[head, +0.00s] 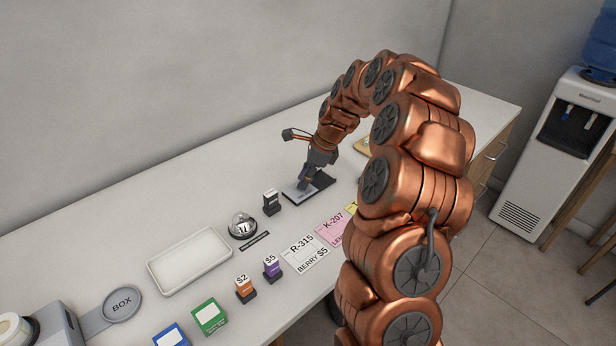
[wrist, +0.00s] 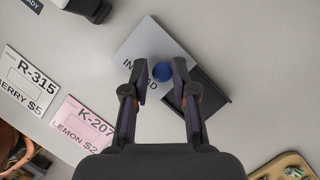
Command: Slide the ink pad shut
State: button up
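The ink pad (head: 291,194) lies on the counter below my gripper in the head view. In the wrist view its grey lid (wrist: 150,42), with partly covered lettering, is slid off to the upper left of the dark base (wrist: 212,92), so part of the base is exposed. A round blue knob (wrist: 162,72) stands on the lid. My gripper (wrist: 161,68) points down over the pad, with one fingertip on each side of the knob. The fingers are apart, and small gaps seem to show beside the knob. In the head view my gripper (head: 306,184) hides part of the pad.
A dark stamp (head: 270,201) and a bell (head: 242,225) stand left of the pad. Price cards (head: 300,252) lie in front. A white tray (head: 190,260) is further left. A wooden tray (wrist: 291,160) is at the wrist view's lower right. The counter behind the pad is clear.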

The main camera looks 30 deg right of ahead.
jog(key=shift+o, duration=0.8)
jog(key=shift+a, duration=0.2)
jog(key=shift+o, duration=1)
jog(key=shift+d, duration=0.15)
jog(key=v, duration=1.2)
jog(key=shift+s, duration=0.1)
